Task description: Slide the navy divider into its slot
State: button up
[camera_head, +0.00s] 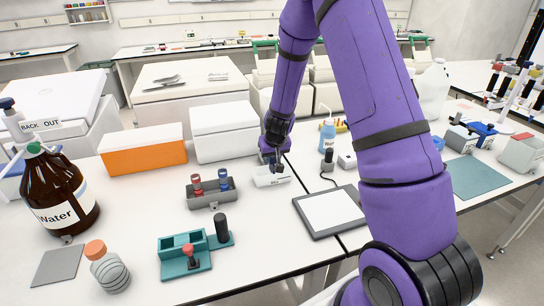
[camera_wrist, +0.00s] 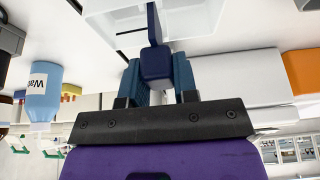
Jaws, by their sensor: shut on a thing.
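The navy divider (camera_wrist: 153,28) is held between the two blue fingers of my gripper (camera_wrist: 157,68) in the wrist view, its thin plate pointing away from the jaws. A white open tray (camera_wrist: 100,25) lies just beyond the fingers, and the divider's plate overlaps its interior in the picture. I cannot tell whether the plate is in the slot or above it. In the head view my gripper (camera_head: 275,160) points down over the small white tray (camera_head: 265,179) on the bench; the divider is too small and dark there to make out clearly.
Left of the tray stand a grey rack (camera_head: 214,199) with red and blue pieces and a teal holder (camera_head: 190,264). A tablet-like panel (camera_head: 331,212) lies to the right. A white box (camera_head: 224,132) and a blue bottle (camera_head: 327,133) stand behind. Bare bench lies in front of the tray.

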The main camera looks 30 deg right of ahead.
jog(key=shift+f, duration=1.35)
jog(key=o, duration=0.7)
jog(key=shift+o, duration=0.2)
jog(key=shift+r, duration=0.1)
jog(key=d+v, duration=0.1)
jog(key=v, duration=0.9)
jog(key=shift+a+r, duration=0.3)
jog(key=shift+a, duration=0.15)
jog(key=shift+s, duration=0.15)
